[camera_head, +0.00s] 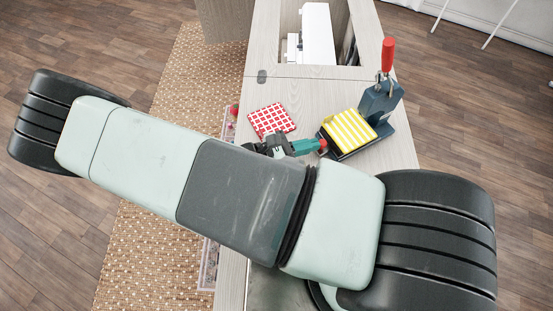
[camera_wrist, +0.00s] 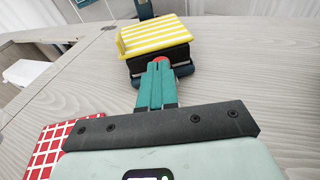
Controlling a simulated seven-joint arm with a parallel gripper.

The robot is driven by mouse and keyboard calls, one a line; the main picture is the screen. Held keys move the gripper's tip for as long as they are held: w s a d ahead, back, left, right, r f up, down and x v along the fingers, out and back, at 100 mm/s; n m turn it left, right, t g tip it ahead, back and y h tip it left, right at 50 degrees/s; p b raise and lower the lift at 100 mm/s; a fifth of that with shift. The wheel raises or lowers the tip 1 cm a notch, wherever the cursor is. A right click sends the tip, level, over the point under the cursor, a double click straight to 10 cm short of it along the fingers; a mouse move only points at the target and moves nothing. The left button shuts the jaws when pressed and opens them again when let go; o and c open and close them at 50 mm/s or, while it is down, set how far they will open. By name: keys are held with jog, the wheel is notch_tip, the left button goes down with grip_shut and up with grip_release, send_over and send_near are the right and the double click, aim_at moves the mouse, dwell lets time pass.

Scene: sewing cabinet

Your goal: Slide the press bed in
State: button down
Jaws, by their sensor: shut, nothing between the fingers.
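The press (camera_head: 381,100) is a dark blue-grey stand with a red upright handle (camera_head: 387,55), on the right of the cabinet top. Its black bed (camera_head: 347,156) sticks out toward the lower left of the stand and carries a yellow-and-white striped cloth (camera_head: 352,130). The bed and the striped cloth (camera_wrist: 155,38) also show in the wrist view. A red knob (camera_head: 323,146) is on the bed's near side. My gripper (camera_head: 316,146) is shut and empty, its green fingertips at the knob. In the wrist view the tips partly cover the knob (camera_wrist: 162,60); I cannot tell whether they touch.
A red-and-white checked cloth (camera_head: 271,120) lies left of the bed on the wooden cabinet top (camera_head: 310,88). A white sewing machine (camera_head: 317,35) sits in an opening at the back. My arm hides the cabinet's near part. Bare wood lies between checked cloth and opening.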

jog(key=shift+d+r, duration=0.1)
jog(key=shift+d, duration=0.1)
jog(key=v, duration=1.4)
jog(key=shift+a, duration=0.15)
jog(key=w+d+r+m+g+y, duration=0.2)
jog(key=d+r+m+g+y, duration=0.25)
jog(key=r, duration=0.65)
jog(key=w+d+r+m+g+y, duration=0.1)
jog(key=w+r+m+g+y, duration=0.15)
jog(key=r+m+y, duration=0.5)
jog(key=s+d+r+m+t+y, duration=0.1)
jog(key=s+d+r+m+t, duration=0.2)
jog(key=r, duration=0.7)
jog(key=s+d+r+m+t+y, duration=0.1)
jog(key=s+d+r+m+t, duration=0.2)
jog(key=s+d+r+m, duration=0.2)
jog(key=d+r+m, duration=0.2)
jog(key=d+r, duration=0.2)
jog(key=r, duration=0.1)
jog(key=shift+s+t+y, duration=0.3)
jog(key=shift+y, duration=0.1)
